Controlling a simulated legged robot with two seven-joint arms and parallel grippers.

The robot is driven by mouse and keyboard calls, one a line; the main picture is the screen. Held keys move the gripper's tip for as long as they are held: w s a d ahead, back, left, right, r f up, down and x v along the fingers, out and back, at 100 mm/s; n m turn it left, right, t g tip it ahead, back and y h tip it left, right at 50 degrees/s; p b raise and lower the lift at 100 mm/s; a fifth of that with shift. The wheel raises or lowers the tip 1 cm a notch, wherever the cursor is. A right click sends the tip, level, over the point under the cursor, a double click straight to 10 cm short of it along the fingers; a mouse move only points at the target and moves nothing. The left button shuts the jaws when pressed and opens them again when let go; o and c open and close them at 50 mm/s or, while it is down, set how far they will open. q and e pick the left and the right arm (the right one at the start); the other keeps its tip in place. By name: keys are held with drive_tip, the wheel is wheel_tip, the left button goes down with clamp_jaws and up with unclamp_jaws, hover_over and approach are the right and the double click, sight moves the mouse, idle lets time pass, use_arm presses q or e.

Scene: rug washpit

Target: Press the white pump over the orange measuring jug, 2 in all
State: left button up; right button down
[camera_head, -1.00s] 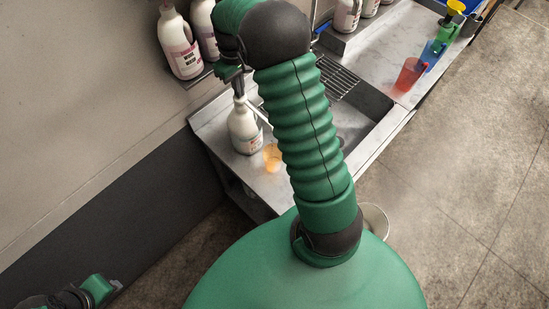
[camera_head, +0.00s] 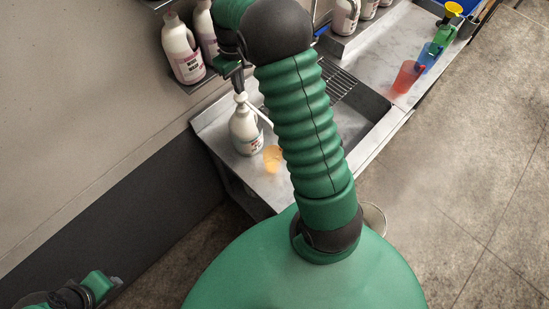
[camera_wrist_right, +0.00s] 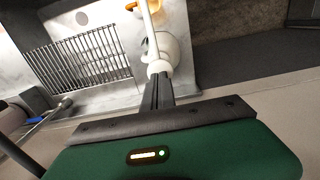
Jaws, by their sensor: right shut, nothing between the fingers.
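The white pump bottle (camera_head: 245,133) stands upright on the metal counter, its nozzle reaching right. In the wrist view its pump head (camera_wrist_right: 158,68) is just beyond my fingertips. The orange measuring jug (camera_head: 272,160) stands close to the bottle's right, partly behind my arm; only its edge (camera_wrist_right: 130,5) shows in the wrist view. My right gripper (camera_head: 238,88) is shut and empty, directly above the pump head; I cannot tell whether they touch. My left gripper (camera_head: 112,284) is at the lower left, far from the bottle; its jaws are unclear.
White bottles stand on a wall shelf (camera_head: 190,82) at the left and more stand at the back. A dark drain grate (camera_head: 335,80) is behind my arm. Red (camera_head: 408,76), blue (camera_head: 431,56) and green (camera_head: 446,34) jugs line the right counter edge. Open floor lies right.

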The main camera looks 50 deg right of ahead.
drive_tip(key=shift+r, duration=0.1)
wheel_tip(320, 180, up, 6)
drive_tip(key=p, duration=0.5)
idle(0.4)
